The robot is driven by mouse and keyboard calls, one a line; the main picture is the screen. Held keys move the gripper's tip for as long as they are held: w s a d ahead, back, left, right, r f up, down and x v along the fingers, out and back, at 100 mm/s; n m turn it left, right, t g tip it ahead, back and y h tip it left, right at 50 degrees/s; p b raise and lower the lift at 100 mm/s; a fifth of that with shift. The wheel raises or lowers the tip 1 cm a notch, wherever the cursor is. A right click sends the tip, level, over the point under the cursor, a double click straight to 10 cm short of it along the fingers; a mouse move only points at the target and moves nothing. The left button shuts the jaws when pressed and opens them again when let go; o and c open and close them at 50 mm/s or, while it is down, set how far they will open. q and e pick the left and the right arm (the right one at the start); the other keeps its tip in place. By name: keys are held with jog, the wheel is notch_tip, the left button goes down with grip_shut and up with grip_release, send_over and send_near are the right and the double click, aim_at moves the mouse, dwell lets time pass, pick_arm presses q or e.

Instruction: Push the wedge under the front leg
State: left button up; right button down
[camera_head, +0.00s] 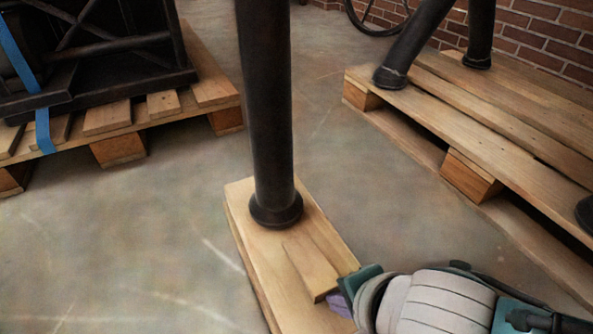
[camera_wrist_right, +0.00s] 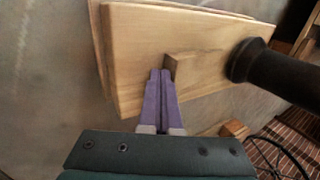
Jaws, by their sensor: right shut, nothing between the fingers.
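The dark front leg (camera_head: 268,110) stands upright with its round foot on a pale wooden board (camera_head: 250,265). The wooden wedge (camera_head: 313,262) lies on the board just in front of the foot, its thin end toward the leg; I cannot tell whether it touches. My right gripper (camera_head: 341,303) is shut and empty, with its purple fingertips at the wedge's thick end. In the right wrist view, the shut fingertips (camera_wrist_right: 160,74) are close beside the wedge (camera_wrist_right: 173,67), and contact is unclear. The leg (camera_wrist_right: 285,72) is to the right there. My left gripper is not in view.
A pallet (camera_head: 118,148) with a dark framed machine (camera_head: 100,45) stands at the left. Another pallet (camera_head: 470,172) bearing dark legs stands at the right, before a brick wall (camera_head: 550,30). Concrete floor around the board is clear.

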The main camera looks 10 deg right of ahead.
aim_at(323, 278)
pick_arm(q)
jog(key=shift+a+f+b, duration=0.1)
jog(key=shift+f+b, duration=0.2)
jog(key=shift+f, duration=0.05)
pick_arm(e)
jog(key=shift+w+a, duration=0.25)
jog(key=shift+w, duration=0.45)
jog(key=shift+w+a, duration=0.15)
jog(key=shift+w, duration=0.2)
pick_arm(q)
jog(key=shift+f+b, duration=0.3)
pick_arm(e)
jog(key=shift+w+a, duration=0.15)
jog(key=shift+w, duration=0.2)
jog(key=shift+w, duration=0.15)
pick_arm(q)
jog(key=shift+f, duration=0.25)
pick_arm(e)
jog(key=shift+w+a, duration=0.1)
jog(key=shift+w, duration=0.15)
pick_arm(q)
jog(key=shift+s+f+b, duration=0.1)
jog(key=shift+b, duration=0.25)
pick_arm(e)
jog(key=shift+f, duration=0.1)
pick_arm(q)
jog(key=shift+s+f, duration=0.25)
pick_arm(e)
jog(key=shift+w, duration=0.15)
